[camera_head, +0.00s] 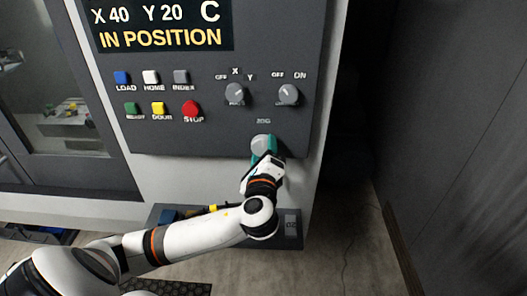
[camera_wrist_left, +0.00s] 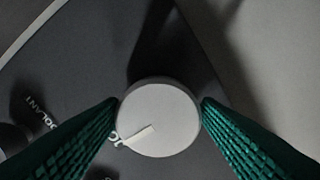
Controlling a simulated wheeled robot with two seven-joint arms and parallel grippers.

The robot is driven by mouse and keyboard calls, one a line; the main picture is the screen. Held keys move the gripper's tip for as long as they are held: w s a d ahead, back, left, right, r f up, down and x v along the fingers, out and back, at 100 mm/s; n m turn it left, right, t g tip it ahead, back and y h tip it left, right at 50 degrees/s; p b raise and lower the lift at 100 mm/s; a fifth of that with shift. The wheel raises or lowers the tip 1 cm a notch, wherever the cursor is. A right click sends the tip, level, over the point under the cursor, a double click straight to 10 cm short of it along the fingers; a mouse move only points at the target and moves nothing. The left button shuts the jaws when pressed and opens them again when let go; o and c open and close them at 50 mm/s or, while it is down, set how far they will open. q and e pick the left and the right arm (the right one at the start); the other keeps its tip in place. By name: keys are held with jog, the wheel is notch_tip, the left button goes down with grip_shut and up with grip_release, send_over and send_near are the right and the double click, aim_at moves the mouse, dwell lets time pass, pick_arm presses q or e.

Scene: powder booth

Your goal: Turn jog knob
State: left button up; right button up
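The jog knob (camera_head: 261,142) is a round light-grey dial low on the right of the dark control panel, under its JOG label. My left gripper (camera_head: 265,150) reaches it from below, its green fingers partly hiding it. In the left wrist view, the jog knob (camera_wrist_left: 158,115) sits between the two green finger pads of my left gripper (camera_wrist_left: 160,105). A pad meets the rim on each side with no clear gap. The knob's pale pointer mark points to the lower left in that view. My right gripper is not in view.
Above the jog knob are two other dials, an X/Y selector (camera_head: 235,94) and an OFF/ON one (camera_head: 288,95). Coloured buttons, including a red STOP (camera_head: 191,109), are to the left. The display (camera_head: 160,25) reads IN POSITION. A dark tray (camera_head: 291,226) is below.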

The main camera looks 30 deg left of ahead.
pick_arm(q)
jog(key=shift+o, duration=1.4)
jog(key=shift+s, duration=0.1)
jog(key=b+v, duration=0.5)
jog(key=v, duration=0.7)
jog(key=shift+f, duration=0.1)
